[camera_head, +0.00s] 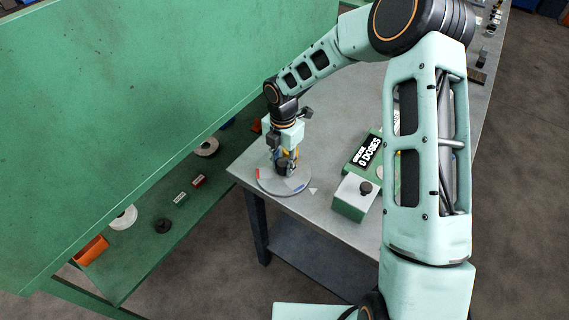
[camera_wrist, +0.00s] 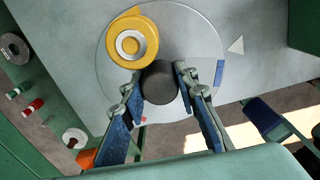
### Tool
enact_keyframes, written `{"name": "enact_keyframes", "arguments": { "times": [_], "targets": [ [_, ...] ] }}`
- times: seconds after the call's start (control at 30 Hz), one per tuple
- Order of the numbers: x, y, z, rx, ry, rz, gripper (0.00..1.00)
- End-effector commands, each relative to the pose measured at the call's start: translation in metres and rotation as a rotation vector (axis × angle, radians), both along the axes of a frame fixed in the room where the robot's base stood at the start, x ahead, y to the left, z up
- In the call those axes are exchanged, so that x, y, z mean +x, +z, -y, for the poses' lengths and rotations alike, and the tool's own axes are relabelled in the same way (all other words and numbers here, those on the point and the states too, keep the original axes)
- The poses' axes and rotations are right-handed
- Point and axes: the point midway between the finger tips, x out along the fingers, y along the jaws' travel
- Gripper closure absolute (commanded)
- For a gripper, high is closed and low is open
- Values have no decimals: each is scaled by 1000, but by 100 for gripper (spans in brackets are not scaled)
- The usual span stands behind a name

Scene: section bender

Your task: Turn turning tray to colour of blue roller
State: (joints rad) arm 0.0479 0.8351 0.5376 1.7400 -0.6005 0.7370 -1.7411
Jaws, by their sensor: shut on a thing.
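The turning tray (camera_head: 268,187) is a pale grey disc at the table's left corner, also in the wrist view (camera_wrist: 190,25). A blue mark (camera_wrist: 219,73) and a small red mark (camera_wrist: 143,120) sit near its rim. A white triangle (camera_wrist: 236,45) lies on the table just outside the rim; the blue mark is near it but not lined up. A yellow roller (camera_wrist: 132,42) with a pale core stands on the tray. My gripper (camera_head: 285,166) is shut on the tray's dark round knob (camera_wrist: 160,83), one finger each side. I see no clear blue roller.
A green wall (camera_head: 150,90) rises at left, above a shelf with white rings (camera_head: 123,217) and small coloured parts. The table edge is close to the tray.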

Motion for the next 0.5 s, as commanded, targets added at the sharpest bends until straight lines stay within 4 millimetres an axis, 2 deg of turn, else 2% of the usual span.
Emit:
{"name": "enact_keyframes", "arguments": {
  "times": [0.5],
  "targets": [
    [2,1,-1,1,130,3,100]
  ]
}}
